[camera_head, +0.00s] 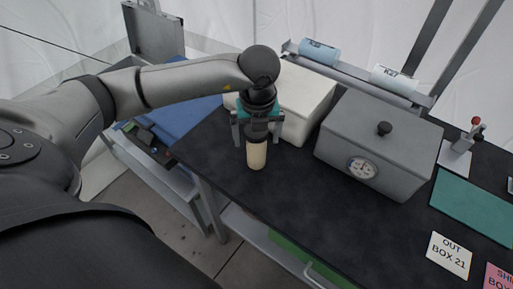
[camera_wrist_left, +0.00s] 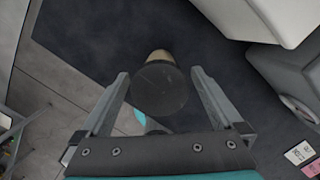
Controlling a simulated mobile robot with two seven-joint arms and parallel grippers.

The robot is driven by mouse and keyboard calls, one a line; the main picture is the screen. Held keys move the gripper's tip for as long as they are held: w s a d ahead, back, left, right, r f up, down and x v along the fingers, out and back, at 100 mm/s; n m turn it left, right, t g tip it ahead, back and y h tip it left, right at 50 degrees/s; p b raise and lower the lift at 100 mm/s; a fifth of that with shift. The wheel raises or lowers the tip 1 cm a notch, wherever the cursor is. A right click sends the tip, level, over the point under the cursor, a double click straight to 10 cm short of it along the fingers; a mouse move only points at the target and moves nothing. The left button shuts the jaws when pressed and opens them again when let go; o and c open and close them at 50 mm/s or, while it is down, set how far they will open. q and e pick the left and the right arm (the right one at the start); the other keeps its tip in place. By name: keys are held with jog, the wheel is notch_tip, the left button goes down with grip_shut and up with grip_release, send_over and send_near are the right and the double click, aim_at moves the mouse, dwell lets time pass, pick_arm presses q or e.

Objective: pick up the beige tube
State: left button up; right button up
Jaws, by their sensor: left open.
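The beige tube (camera_head: 256,153) stands upright on the black table (camera_head: 290,205), near its left edge, with a dark cap on top. My left gripper (camera_head: 257,133) is above it, pointing down, with its fingers apart. In the left wrist view the tube's round dark cap (camera_wrist_left: 159,89) lies between the two open fingers of the left gripper (camera_wrist_left: 160,85), and a bit of its beige body shows beyond the cap. I cannot tell whether a finger touches it. My right gripper is not in view.
A white box (camera_head: 303,98) and a grey box with a knob and dial (camera_head: 375,140) stand behind and to the right. A rack behind holds a blue roll (camera_head: 319,51) and a roll marked K27 (camera_head: 394,79). A teal mat (camera_head: 475,205) and a sign (camera_head: 449,255) lie at right. The front middle is clear.

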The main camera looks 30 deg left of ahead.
pick_arm(q)
jog(key=shift+f, duration=0.55)
jog(key=shift+w, duration=0.1)
jog(key=c, duration=1.5)
